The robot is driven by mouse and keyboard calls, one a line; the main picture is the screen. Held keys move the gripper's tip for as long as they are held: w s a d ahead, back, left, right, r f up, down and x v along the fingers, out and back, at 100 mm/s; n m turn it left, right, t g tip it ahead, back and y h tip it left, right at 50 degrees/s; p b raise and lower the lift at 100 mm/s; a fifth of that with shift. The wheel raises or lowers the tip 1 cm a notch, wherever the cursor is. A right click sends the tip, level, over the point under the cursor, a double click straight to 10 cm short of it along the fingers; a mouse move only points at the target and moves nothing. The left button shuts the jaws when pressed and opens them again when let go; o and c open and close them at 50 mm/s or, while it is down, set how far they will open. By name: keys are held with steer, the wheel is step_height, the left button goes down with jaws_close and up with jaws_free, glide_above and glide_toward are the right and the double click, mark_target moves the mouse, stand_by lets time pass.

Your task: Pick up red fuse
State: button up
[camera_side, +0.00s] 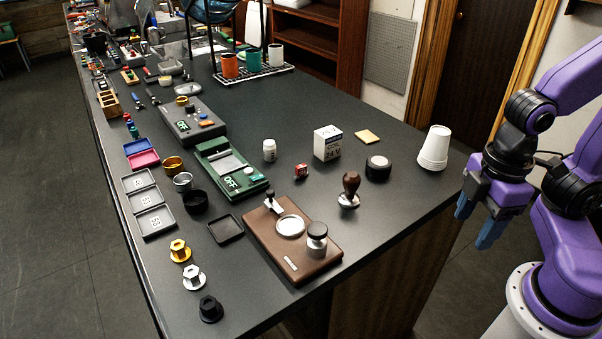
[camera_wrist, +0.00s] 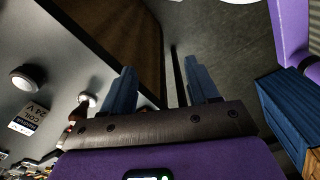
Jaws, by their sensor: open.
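My gripper (camera_side: 477,220) hangs past the counter's right edge, well to the right of the red piece. Its blue fingers are apart and empty. In the wrist view the open fingers (camera_wrist: 162,80) point past the counter edge toward the floor, and I cannot make out the red piece there.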

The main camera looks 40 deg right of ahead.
steer(key=w+n+t+h, duration=0.3)
steer(key=w+n+t, duration=0.1)
steer(key=w, duration=0.9)
steer(key=n+t+y, duration=0.2)
steer(key=n+t, duration=0.7)
steer(key=n, duration=1)
glide_above(302, 166)
step_height(302, 166, down, 5)
steer(key=shift+s+a+f, duration=0.1)
steer(key=shift+s+f, duration=0.05)
steer(key=shift+f, duration=0.75)
steer(key=shift+s+f, duration=0.15)
steer(key=shift+f, duration=0.75)
step_height(302, 166, down, 2)
steer(key=shift+f, duration=0.15)
steer(key=shift+x, duration=1)
steer(key=shift+w+f, duration=0.3)
steer(key=shift+w, duration=0.25)
